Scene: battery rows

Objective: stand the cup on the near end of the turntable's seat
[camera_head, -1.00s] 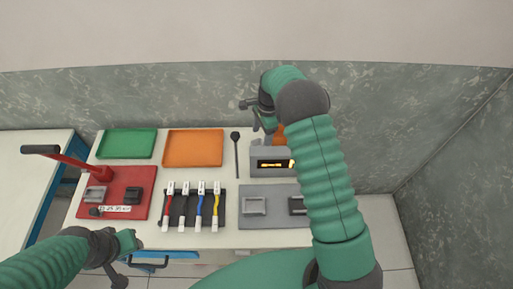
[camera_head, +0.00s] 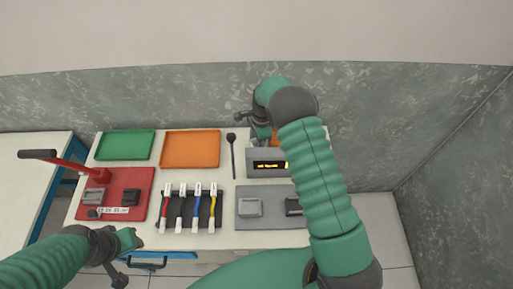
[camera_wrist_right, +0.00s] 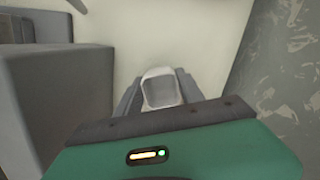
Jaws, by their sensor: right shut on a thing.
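In the right wrist view a pale, square-mouthed cup (camera_wrist_right: 161,91) sits between the two grey fingers of my right gripper (camera_wrist_right: 158,94), which is shut on it. I see its open top; its base is hidden. In the head view my right gripper (camera_head: 260,133) is at the back of the table, behind the grey box with a lit display (camera_head: 267,163); the cup cannot be made out there. I cannot identify the turntable or its seat in either view; my right arm hides part of the table's right side. My left gripper (camera_head: 121,262) is low at the front left, its fingers unclear.
Green (camera_head: 126,145) and orange (camera_head: 191,149) trays lie at the back. A red base (camera_head: 122,181) with a lever stands left, a rack of coloured cables (camera_head: 188,222) in front, and a grey plate (camera_head: 272,222) with blocks right of it. A large grey block (camera_wrist_right: 65,98) is beside the gripper in the wrist view.

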